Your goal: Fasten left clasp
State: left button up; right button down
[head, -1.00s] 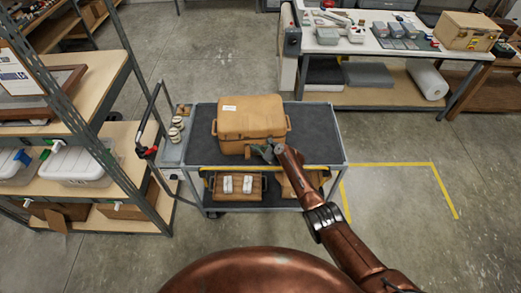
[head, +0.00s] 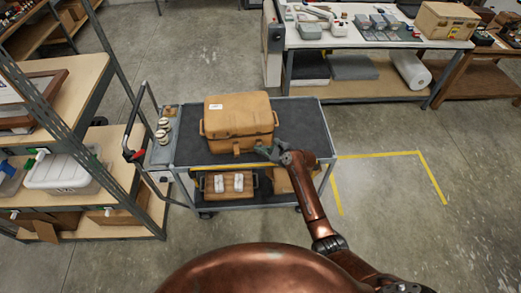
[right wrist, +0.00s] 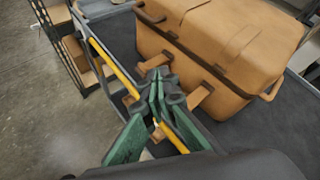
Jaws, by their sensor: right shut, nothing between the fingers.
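The tan case (head: 238,112) sits lid down on the cart's dark top, with a handle at each end. Its left clasp (head: 237,148) shows low on the front in the head view. In the right wrist view the left clasp (right wrist: 157,62) and right clasp (right wrist: 200,97) appear to stick out from the case front; I cannot tell whether either is latched. My right gripper (head: 267,152) is at the front right of the case. Its green fingers (right wrist: 163,92) are shut and empty, seemingly apart from both clasps. My left gripper is out of view.
The grey cart (head: 300,125) has a yellow front strip and crates (head: 222,187) on its lower shelf. Shelving (head: 115,175) stands at left and a workbench (head: 370,42) behind. Open floor with a yellow line (head: 380,155) lies at right.

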jog(key=shift+s+d+r, duration=0.15)
jog(key=shift+s+d, duration=0.15)
